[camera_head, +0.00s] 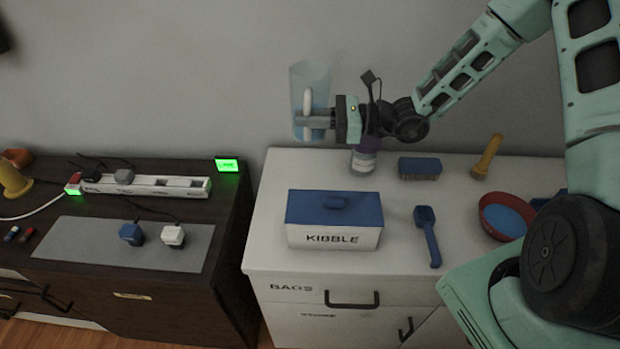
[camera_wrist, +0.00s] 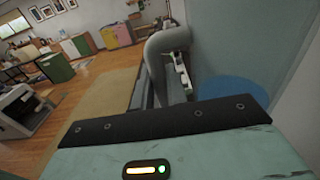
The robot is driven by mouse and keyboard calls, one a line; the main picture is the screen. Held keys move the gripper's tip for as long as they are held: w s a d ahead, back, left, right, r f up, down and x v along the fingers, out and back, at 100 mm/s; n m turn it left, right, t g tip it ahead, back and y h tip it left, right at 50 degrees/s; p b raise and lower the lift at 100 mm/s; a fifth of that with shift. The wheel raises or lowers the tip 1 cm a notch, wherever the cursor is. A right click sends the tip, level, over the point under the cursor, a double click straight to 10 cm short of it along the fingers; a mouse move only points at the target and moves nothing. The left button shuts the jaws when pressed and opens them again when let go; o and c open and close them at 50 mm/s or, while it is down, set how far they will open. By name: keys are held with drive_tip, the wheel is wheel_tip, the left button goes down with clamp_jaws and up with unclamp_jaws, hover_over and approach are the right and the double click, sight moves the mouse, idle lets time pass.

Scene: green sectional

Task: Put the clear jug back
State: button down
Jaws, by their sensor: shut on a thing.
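The clear jug (camera_head: 311,76) is a tall, pale blue, see-through vessel with a light grey handle (camera_head: 307,102). My gripper (camera_head: 317,119) is shut on the handle and holds the jug upright in the air. In the head view it is in front of the wall, above the back left corner of the white cabinet (camera_head: 265,235). In the wrist view the grey handle (camera_wrist: 167,58) rises just past the gripper's edge, and the jug's clear wall (camera_wrist: 225,40) fills the upper right. The fingertips are hidden in the wrist view.
On the cabinet are a kibble box (camera_head: 335,222), a blue scoop (camera_head: 430,240), a brush (camera_head: 419,167), a purple-and-white container (camera_head: 364,160), a yellow-handled item (camera_head: 487,156) and a red bowl (camera_head: 506,217). The dark desk (camera_head: 110,285) at left holds a power strip (camera_head: 145,184). The cabinet's back left corner looks bare.

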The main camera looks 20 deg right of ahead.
sight(309, 140)
wheel_tip(309, 140, down, 5)
drive_tip(key=shift+r+b, duration=0.15)
drive_tip(key=shift+b, duration=1.05)
wheel_tip(309, 140, down, 10)
drive_tip(key=p, duration=0.1)
drive_tip(key=c, duration=1.8)
unclamp_jaws()
drive_tip(key=shift+f, duration=0.2)
drive_tip(key=o, duration=0.4)
